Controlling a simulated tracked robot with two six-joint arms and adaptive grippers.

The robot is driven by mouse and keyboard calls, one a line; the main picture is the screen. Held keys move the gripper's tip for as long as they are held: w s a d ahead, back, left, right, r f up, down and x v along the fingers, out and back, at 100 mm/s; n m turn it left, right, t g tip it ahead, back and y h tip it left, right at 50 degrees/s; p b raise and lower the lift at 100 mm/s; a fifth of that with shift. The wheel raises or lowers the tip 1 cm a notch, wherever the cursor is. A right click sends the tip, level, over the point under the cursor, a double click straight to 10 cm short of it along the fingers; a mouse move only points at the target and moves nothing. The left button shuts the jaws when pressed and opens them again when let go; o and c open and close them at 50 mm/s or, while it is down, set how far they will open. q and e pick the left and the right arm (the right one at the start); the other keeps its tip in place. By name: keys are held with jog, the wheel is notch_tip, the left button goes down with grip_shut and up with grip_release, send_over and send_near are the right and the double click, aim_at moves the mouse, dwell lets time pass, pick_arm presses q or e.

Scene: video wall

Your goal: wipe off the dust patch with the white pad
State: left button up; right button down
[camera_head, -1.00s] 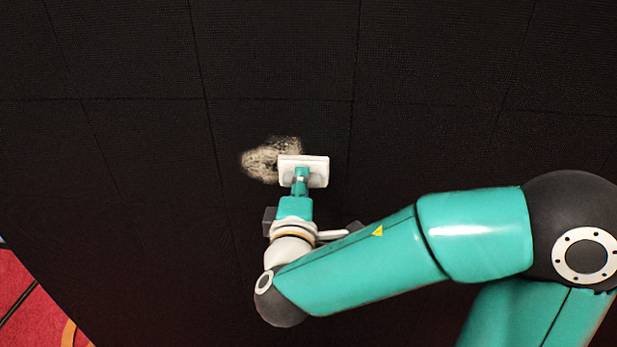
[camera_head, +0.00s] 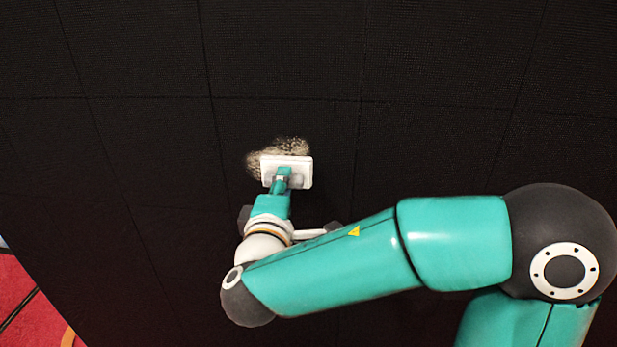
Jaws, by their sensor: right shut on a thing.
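A pale beige dust patch (camera_head: 290,146) lies on the dark video wall (camera_head: 440,130). Its upper edge and left end show; its lower part is hidden behind the white pad. The white pad (camera_head: 301,168) is a small rectangular block in front of the lower part of the patch, at or close to the wall; I cannot tell whether it touches. My right gripper (camera_head: 282,178) is shut on the pad's holder, below the patch in the picture. My left gripper is not in view.
The wall's black panels with thin seams fill most of the view, and the surface around the patch is clear. A red patterned floor (camera_head: 25,310) shows at the lower left corner.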

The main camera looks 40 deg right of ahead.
aim_at(266, 159)
jog(key=shift+w+a+f+b, duration=0.1)
jog(key=shift+w+a+b, duration=0.3)
jog(key=shift+w+a, duration=0.45)
jog(key=shift+w+a+b, duration=0.55)
jog(key=shift+w+a, duration=0.45)
jog(key=shift+w, duration=0.3)
jog(key=shift+w+a, duration=0.6)
jog(key=shift+w, duration=0.2)
jog(key=shift+r+p, duration=0.65)
jog(key=shift+r, duration=1.05)
jog(key=shift+s+d+f+b, duration=0.2)
jog(key=shift+s+d+b, duration=0.35)
jog(key=shift+s+b, duration=0.2)
jog(key=shift+s+d+b, duration=0.65)
jog(key=shift+s+d, duration=0.05)
jog(key=shift+s, duration=0.15)
